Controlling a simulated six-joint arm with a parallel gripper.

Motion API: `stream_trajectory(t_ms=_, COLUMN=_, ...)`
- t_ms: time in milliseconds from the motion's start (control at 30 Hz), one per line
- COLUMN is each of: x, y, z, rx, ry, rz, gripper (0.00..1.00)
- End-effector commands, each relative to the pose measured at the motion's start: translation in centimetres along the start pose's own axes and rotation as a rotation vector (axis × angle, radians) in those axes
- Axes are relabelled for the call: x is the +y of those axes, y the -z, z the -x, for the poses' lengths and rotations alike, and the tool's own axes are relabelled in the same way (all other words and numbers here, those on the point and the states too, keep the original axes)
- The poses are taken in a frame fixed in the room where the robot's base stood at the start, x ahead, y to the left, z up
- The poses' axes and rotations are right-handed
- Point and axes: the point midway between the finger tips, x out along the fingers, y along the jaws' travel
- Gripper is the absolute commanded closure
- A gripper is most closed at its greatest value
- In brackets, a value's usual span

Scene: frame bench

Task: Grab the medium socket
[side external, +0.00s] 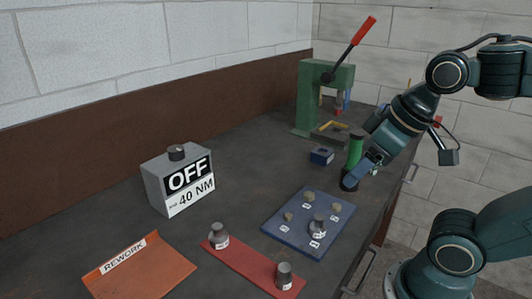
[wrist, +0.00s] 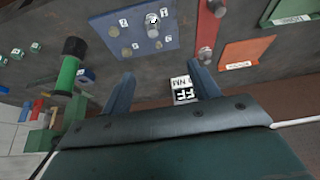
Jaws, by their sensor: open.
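Three grey sockets are in view; I cannot tell from their small labels which is the medium one. One socket (side external: 318,225) stands on the blue board (side external: 290,237), also seen in the wrist view (wrist: 152,20). Two more, a socket (side external: 218,236) and another socket (side external: 284,276), stand at opposite ends of the red strip (side external: 249,262). My gripper (wrist: 162,86) is open and empty, with bare bench and part of the grey box showing between its fingers. In the side view it is beyond the blue board, beside the green cylinder, apart from every socket.
A green cylinder (side external: 355,152) with black ends stands near my gripper. A grey OFF / 40 NM box (side external: 157,190), an orange REWORK plate (side external: 145,272), a small blue block (side external: 322,155) and a green press (side external: 308,100) with a red-handled lever are on the bench. The middle is clear.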

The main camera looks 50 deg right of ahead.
Motion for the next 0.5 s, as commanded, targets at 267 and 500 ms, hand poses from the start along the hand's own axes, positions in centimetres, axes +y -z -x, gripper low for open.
stream_trajectory(t_ms=267, x=0.4, y=1.6, z=-1.5, rx=-0.129, ry=0.000, rz=0.061, gripper=0.39)
stream_trajectory(t_ms=500, x=1.0, y=3.3, z=-3.9, rx=-0.281, ry=0.016, rz=0.136, gripper=0.39)
